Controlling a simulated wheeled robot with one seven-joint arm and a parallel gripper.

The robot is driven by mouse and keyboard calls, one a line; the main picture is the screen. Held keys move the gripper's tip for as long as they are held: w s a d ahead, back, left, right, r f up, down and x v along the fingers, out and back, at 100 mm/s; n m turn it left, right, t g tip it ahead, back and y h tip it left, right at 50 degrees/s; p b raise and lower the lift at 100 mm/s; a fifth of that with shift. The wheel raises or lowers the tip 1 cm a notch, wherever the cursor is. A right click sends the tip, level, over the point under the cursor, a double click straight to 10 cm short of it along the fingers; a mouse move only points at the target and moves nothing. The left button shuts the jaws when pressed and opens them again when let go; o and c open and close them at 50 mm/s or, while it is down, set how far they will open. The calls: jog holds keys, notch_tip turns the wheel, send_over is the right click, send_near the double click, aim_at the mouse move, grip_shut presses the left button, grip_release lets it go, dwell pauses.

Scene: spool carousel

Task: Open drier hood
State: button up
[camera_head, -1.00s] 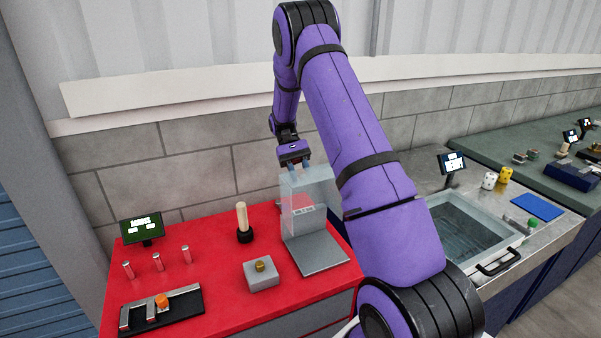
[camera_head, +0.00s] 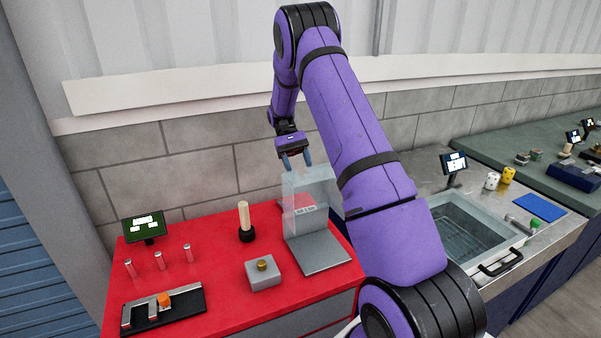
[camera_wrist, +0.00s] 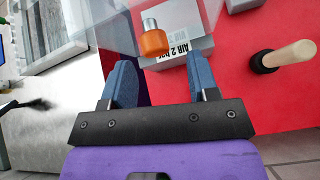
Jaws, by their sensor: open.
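The drier stands on the red bench. It has a flat grey plate (camera_head: 319,255) and a clear hood (camera_head: 328,183) upright at the plate's back edge, with the plate's front bare. In the wrist view, a clear panel crosses the upper part of the picture, and a grey block labelled "AIR 2 bar" (camera_wrist: 185,42) shows beyond it. An orange-tipped metal piece (camera_wrist: 154,42) appears between my fingers, at a depth I cannot tell. My gripper (camera_head: 297,160) is open and empty, just above the hood's top edge. Contact with the hood is not visible.
A wooden-handled tool (camera_head: 244,218) stands left of the drier. In front is a grey box (camera_head: 264,276) with a brass knob. A small screen (camera_head: 143,227), several red-topped posts and a black rack (camera_head: 187,303) are at left. A sink (camera_head: 465,230) is at right.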

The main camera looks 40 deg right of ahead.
jog(key=v, duration=0.7)
jog(key=shift+w, duration=0.3)
jog(key=shift+r, duration=0.2)
